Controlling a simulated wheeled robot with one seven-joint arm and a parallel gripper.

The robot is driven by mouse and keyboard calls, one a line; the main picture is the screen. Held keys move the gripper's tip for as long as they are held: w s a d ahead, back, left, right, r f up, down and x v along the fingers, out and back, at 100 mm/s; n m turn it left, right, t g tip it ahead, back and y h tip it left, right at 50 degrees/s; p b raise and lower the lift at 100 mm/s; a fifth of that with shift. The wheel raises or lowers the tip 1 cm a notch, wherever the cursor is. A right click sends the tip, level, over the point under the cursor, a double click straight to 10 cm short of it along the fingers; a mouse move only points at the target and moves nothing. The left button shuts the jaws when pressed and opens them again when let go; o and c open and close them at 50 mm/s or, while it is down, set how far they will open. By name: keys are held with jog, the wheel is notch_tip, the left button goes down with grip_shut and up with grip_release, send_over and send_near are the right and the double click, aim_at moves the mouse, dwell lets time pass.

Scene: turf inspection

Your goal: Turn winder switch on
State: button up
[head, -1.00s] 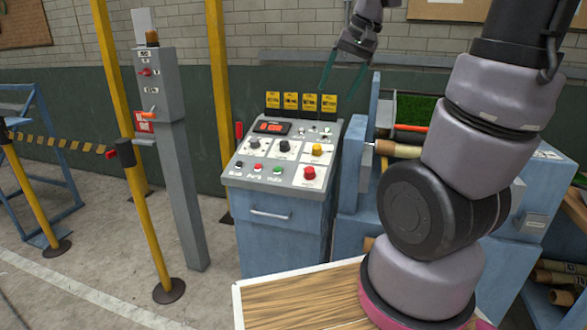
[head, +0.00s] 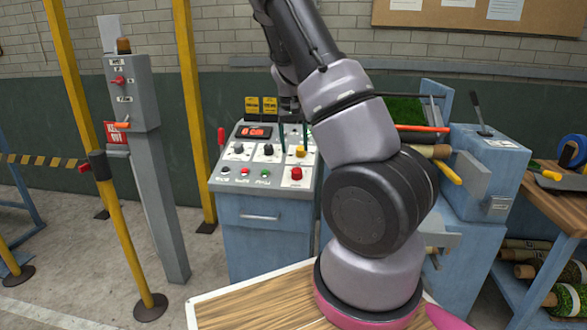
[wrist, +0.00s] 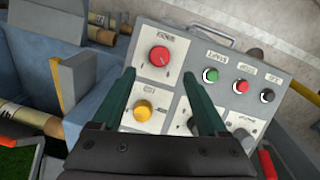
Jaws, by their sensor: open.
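The grey control console (head: 262,213) on a blue cabinet carries knobs, coloured buttons and a red display. The labels are too small to read, so I cannot tell which control is the winder switch. A black knob (head: 268,150), a grey knob (head: 238,148) and a yellow knob (head: 301,151) form a row. My gripper (head: 293,145) is open over the console, its dark green fingers near the black and yellow knobs. In the wrist view the yellow knob (wrist: 144,111) and red mushroom button (wrist: 159,56) show between the fingers. The upper right of the panel is hidden by my arm.
A grey post box (head: 131,95) with a red switch and an orange lever stands left of the console, beside yellow posts. A blue machine (head: 487,165) with rolls and a lever is at the right. A workbench (head: 560,205) is at the far right.

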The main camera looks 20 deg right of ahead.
aim_at(297, 170)
jog(key=f, duration=0.8)
jog(key=shift+s+d+f, duration=0.1)
jog(key=shift+d+f, duration=0.1)
jog(key=shift+d, duration=0.05)
grip_shut()
